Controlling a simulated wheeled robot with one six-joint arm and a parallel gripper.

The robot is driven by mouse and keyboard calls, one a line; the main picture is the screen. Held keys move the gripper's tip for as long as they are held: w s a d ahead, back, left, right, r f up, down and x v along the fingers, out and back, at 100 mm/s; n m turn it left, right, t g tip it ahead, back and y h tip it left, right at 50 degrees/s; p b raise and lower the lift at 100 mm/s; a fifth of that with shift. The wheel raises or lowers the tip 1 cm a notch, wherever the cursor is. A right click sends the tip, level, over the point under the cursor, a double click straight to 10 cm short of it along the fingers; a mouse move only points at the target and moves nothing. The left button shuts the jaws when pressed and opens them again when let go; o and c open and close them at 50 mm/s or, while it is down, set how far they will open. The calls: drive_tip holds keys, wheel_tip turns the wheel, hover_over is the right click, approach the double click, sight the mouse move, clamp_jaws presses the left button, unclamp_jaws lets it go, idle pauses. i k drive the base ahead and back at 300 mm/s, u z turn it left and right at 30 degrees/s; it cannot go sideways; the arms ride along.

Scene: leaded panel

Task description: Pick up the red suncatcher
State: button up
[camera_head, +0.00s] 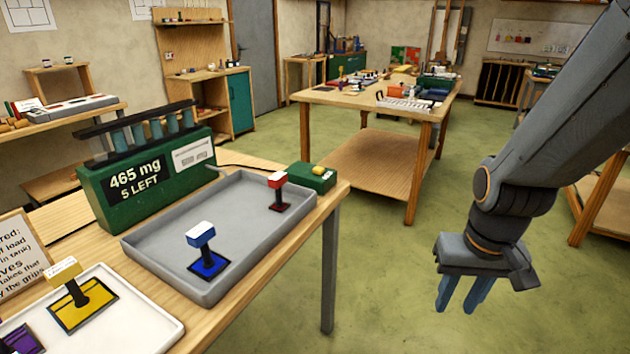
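The red suncatcher (278,190) stands upright in the far right part of a grey tray (165,258) on the wooden bench. It has a dark-edged red base, a black stem and a red grip block with a white top. My gripper (456,308) hangs at the right over the open floor, well to the right of the bench and apart from the suncatcher. Its two blue fingers point down with a gap between them and nothing in it.
A blue suncatcher (207,255) stands nearer in the same tray. A yellow one (80,300) stands in a white tray (140,325). A green machine (150,175) reading "465 mg 5 LEFT" stands behind. A small green box (312,178) sits at the tray's far right corner.

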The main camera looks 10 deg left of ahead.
sight(274, 182)
drive_tip(key=z, duration=0.05)
drive_tip(key=i, duration=0.65)
drive_tip(key=u, duration=0.55)
drive_tip(key=i, duration=0.85)
drive_tip(key=u, duration=0.1)
